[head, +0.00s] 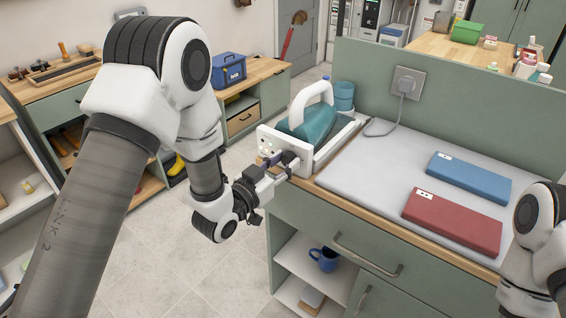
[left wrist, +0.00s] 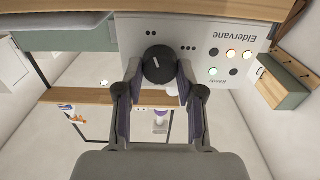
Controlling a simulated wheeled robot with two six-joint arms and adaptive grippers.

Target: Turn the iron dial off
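The iron dial (left wrist: 158,65) is a round black knob with a white mark on a white control panel (left wrist: 215,38). The panel's lettering appears upside down, and green and pale lights are lit on it. My left gripper (left wrist: 159,70) has a fingertip on each side of the dial, and they appear to touch it. In the head view, my left gripper (head: 284,165) is at the front of the iron's white base, hiding the dial. The teal iron (head: 312,128) with a white handle rests on this base (head: 300,165). Only part of my right arm shows at the right edge; its gripper is out of view.
The iron stands at the left end of a counter with a grey top (head: 365,178). A cord runs to a wall socket (head: 408,83). Open floor (head: 150,245) lies left of the counter.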

